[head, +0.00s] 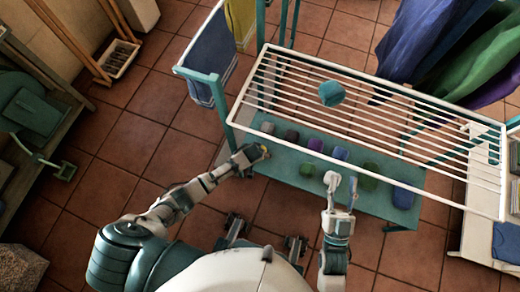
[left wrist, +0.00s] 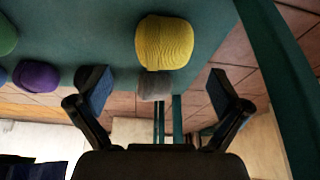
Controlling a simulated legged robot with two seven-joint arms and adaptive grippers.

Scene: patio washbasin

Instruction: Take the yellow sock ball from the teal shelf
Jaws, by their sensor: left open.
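The yellow sock ball (left wrist: 164,42) rests on the teal shelf (left wrist: 110,22) in the left wrist view, ahead of my open left gripper (left wrist: 162,92). It lies roughly in line with the gap between the fingers, and they do not appear to touch it. In the head view my left gripper (head: 256,156) is at the left part of the teal shelf (head: 287,190) and mostly hides the yellow ball, leaving a small yellow patch.
Other sock balls sit on the shelf, including a purple one (left wrist: 36,76), a grey one (left wrist: 155,86) and a blue one (head: 403,197). Tiled floor lies in front.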

